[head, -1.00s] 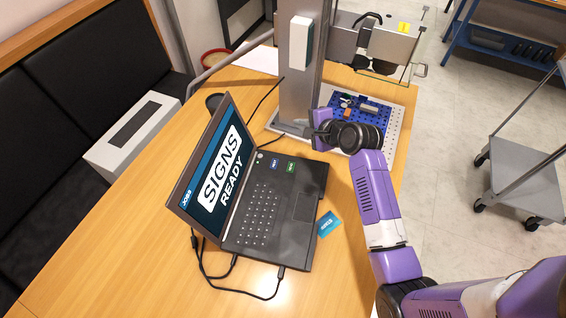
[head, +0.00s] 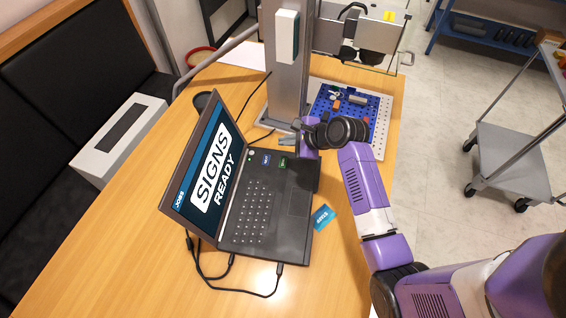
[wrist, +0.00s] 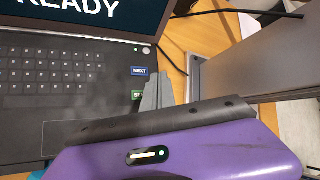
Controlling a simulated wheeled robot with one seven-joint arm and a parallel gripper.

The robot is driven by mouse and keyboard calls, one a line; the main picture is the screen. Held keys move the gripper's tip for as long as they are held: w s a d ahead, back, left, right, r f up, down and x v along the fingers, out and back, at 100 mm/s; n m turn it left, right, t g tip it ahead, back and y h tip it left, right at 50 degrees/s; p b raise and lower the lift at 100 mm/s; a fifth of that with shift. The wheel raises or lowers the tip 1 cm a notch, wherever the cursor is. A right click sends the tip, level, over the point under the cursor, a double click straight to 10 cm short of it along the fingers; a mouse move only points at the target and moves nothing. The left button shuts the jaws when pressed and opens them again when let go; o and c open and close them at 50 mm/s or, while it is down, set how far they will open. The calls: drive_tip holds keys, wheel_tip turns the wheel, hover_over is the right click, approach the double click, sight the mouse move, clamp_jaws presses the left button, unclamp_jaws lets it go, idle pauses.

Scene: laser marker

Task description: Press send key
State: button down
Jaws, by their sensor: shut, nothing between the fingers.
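The open laptop (head: 295,215) stands on the table, its screen (head: 214,165) reading "SIGNS READY". The green send key (head: 283,162) is at the laptop's upper right, next to the blue NEXT key (head: 266,160). My gripper (wrist: 158,78) is shut and empty. In the head view my gripper (head: 288,142) hangs close to the keys, at the laptop's upper edge. I cannot tell whether it touches the laptop.
A grey metal column (head: 286,75) stands just behind the laptop. A blue pegboard (head: 338,108) with small parts lies to its right. A teal card (head: 322,217) lies beside the laptop. Cables (head: 205,265) run along the laptop's left side. The front of the table is clear.

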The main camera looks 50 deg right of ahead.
drive_tip(key=b, duration=0.7)
hover_over(285, 164)
wheel_tip(285, 164, down, 6)
drive_tip(key=shift+s+d+f, duration=0.1)
drive_tip(key=shift+f, duration=0.05)
drive_tip(key=shift+f+b, duration=0.3)
drive_tip(key=shift+f, duration=0.7)
drive_tip(key=shift+f, duration=0.15)
idle(0.7)
drive_tip(key=shift+f, duration=0.25)
drive_tip(key=shift+f, duration=0.3)
idle(0.6)
idle(0.3)
drive_tip(key=shift+r+p, duration=0.75)
drive_tip(key=shift+p, duration=0.4)
